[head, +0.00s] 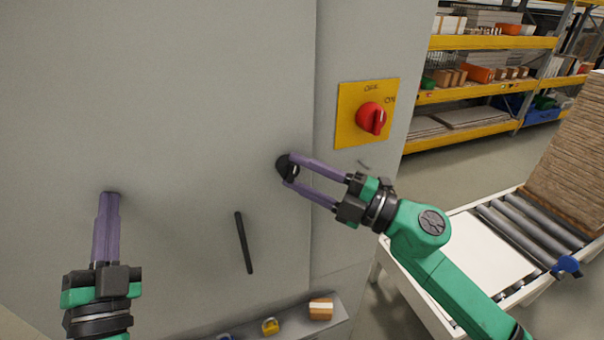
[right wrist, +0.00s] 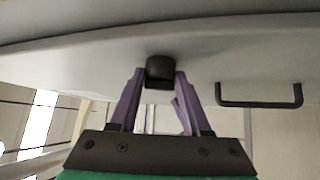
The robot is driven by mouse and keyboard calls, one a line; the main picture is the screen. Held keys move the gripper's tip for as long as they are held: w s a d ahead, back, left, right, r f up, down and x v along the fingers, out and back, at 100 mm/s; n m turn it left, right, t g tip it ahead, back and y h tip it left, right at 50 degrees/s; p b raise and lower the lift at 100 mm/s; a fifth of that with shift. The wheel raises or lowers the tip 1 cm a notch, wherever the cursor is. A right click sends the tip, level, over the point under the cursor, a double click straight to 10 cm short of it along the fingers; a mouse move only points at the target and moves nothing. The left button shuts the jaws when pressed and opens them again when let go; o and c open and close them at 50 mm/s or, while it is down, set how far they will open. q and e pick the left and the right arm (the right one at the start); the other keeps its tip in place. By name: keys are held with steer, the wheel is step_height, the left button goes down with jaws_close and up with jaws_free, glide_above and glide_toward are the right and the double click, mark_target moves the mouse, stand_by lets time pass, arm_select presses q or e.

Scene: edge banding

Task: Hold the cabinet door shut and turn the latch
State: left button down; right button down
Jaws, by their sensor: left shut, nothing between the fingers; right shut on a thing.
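The grey cabinet door (head: 200,90) fills the left of the head view and looks flush with the frame beside it. The black latch knob (head: 283,166) is near the door's right edge. My right gripper (head: 289,170) is shut on the latch; in the right wrist view the knob (right wrist: 160,70) sits between the purple fingertips. My left gripper (head: 112,195) is shut and empty, its fingertips at the door's face on the left; I cannot tell if they press on it. A black bar handle (head: 244,242) is on the door below the latch.
A yellow plate with a red rotary switch (head: 372,118) is on the cabinet right of the door. A ledge below holds a yellow padlock (head: 270,326) and a small brown box (head: 321,308). A roller conveyor (head: 520,235) and shelves (head: 480,90) stand at the right.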

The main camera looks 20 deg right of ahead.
steer(key=n+g, duration=0.1)
steer(key=n+h, duration=0.1)
steer(key=shift+r+n+g, duration=0.4)
steer(key=shift+c, duration=1.8)
jaws_free()
steer(key=shift+d, duration=0.1)
steer(key=shift+s, duration=0.1)
steer(key=v, duration=1.2)
steer(key=shift+s+r, duration=0.2)
steer(key=shift+r, duration=0.05)
